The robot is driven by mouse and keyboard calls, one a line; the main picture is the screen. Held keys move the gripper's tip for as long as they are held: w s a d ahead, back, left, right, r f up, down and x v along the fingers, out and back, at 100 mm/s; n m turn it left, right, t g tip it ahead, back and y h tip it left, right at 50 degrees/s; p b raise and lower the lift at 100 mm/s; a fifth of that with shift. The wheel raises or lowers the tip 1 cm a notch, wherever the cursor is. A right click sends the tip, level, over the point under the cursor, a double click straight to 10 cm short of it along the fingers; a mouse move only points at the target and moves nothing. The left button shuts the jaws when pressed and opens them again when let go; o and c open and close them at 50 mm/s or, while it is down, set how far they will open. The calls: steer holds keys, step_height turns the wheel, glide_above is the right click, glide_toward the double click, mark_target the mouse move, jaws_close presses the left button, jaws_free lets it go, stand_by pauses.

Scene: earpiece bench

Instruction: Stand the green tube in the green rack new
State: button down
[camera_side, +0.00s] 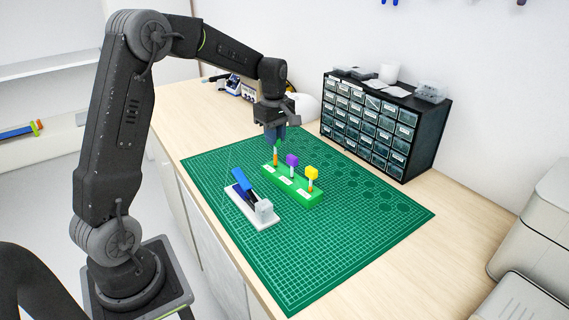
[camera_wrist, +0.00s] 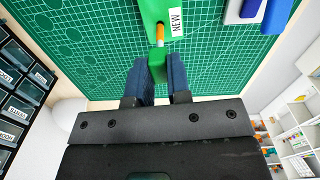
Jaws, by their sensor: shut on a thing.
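My gripper (camera_side: 276,138) is shut on the green cap of the green tube (camera_wrist: 157,70), at the far left end of the green rack (camera_side: 309,197). The tube's orange body (camera_wrist: 160,35) shows beyond the fingers in the wrist view and below the gripper in the side view (camera_side: 276,158). It looks upright, its lower end at a dark hole beside the NEW label (camera_wrist: 176,20). I cannot tell how deep it sits. A purple-capped tube (camera_side: 292,160) and a yellow-capped tube (camera_side: 312,173) stand in the same rack.
A white stand (camera_side: 262,223) with a blue part (camera_side: 242,182) and a grey block sits left of the rack. A black drawer cabinet (camera_side: 420,150) stands behind to the right. The green mat (camera_side: 350,230) is clear at the front and right.

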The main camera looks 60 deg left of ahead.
steer(key=shift+f, duration=1.4)
stand_by(0.4)
steer(key=c, duration=1)
jaws_free()
step_height(320, 180, up, 14)
